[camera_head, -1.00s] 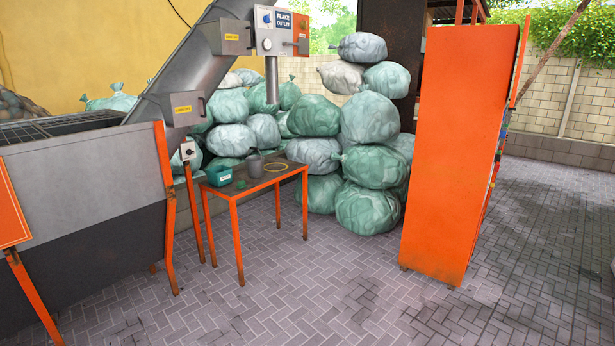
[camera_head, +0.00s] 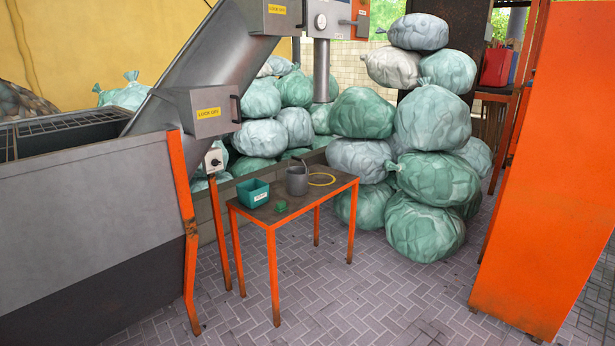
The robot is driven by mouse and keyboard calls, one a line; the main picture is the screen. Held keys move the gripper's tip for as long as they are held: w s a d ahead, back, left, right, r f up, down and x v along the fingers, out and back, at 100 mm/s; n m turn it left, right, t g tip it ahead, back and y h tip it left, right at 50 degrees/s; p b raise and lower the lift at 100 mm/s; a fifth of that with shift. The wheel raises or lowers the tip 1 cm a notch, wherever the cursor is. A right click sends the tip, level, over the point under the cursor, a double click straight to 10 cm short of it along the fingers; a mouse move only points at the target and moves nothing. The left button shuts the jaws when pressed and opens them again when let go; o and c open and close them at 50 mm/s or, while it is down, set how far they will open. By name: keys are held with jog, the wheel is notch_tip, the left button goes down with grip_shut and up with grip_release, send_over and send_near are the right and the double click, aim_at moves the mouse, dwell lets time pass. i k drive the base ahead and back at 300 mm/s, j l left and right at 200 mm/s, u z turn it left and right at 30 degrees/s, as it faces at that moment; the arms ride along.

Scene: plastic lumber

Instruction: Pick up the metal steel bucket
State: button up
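A grey metal bucket (camera_head: 297,181) stands upright on a small table (camera_head: 262,216) with a dark top and orange legs. It is near the middle of the tabletop, towards the back edge. A green bin (camera_head: 252,192) with a white label stands to its left. My gripper is not in view.
A large grey machine (camera_head: 90,210) with an orange leg stands close on the left. Stacked bags (camera_head: 425,218) stand behind and right of the table. A tall orange panel (camera_head: 550,180) stands at the right. Paved floor (camera_head: 385,300) is clear in front.

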aim_at(297, 177)
jog(key=i+u, duration=0.15)
jog(key=i, duration=0.35)
jog(key=i+l+u, duration=0.1)
jog(key=i, duration=0.4)
jog(key=i+l+u, duration=0.15)
jog(key=i, duration=0.35)
jog(key=i+l+u, duration=0.1)
jog(key=i, duration=0.35)
jog(key=l, duration=0.1)
